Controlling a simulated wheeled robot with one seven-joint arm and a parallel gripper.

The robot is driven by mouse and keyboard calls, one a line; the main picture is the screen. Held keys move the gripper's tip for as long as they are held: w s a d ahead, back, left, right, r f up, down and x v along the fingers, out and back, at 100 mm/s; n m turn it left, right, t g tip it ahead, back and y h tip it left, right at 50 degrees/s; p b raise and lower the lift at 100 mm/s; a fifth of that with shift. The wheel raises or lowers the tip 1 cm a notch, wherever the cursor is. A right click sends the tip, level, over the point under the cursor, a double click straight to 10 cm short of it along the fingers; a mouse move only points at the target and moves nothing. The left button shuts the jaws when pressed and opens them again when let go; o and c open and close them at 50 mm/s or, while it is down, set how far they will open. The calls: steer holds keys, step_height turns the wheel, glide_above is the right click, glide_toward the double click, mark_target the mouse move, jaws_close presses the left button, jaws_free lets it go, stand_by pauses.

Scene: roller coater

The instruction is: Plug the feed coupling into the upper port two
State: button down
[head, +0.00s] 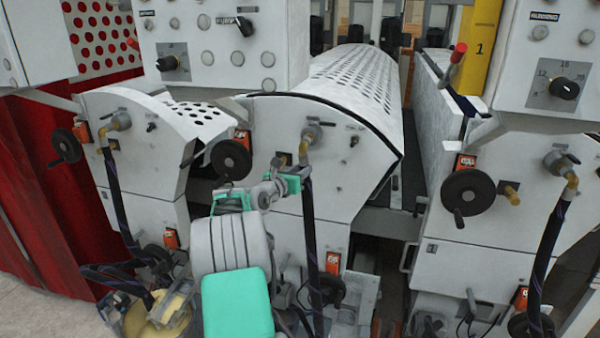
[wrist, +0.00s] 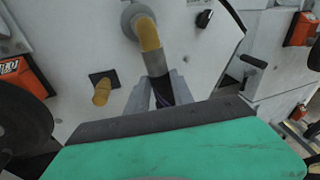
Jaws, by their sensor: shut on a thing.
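My gripper (head: 298,175) is at the front of the middle machine unit, shut on the feed coupling at the top of a dark hose (head: 309,240). In the wrist view my gripper (wrist: 158,92) has one finger on each side of the hose top. The coupling's grey collar (wrist: 155,65) shows just beyond the fingertips. It meets the lower end of a yellow elbow (wrist: 147,34) under a round grey port (wrist: 130,15). I see no gap between collar and elbow, but cannot tell whether they are locked. No port number is readable.
A brass stub (wrist: 101,92) sticks out left of the hose. A black handwheel (head: 231,159) and orange counter boxes stand close by. The right unit has its own hose (head: 548,245) and handwheel (head: 468,192). A perforated guard (head: 350,75) lies above.

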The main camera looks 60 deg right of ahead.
steer(key=shift+w+d+r, duration=0.1)
steer(key=shift+d, duration=0.3)
steer(key=c, duration=1)
jaws_free()
steer(key=shift+a, duration=0.1)
steer(key=a+b, duration=0.1)
steer(key=a, duration=0.4)
steer(key=a+b, duration=0.1)
steer(key=a, duration=0.1)
steer(key=shift+w+a+r+b, duration=0.3)
steer(key=shift+a+r+b, duration=0.05)
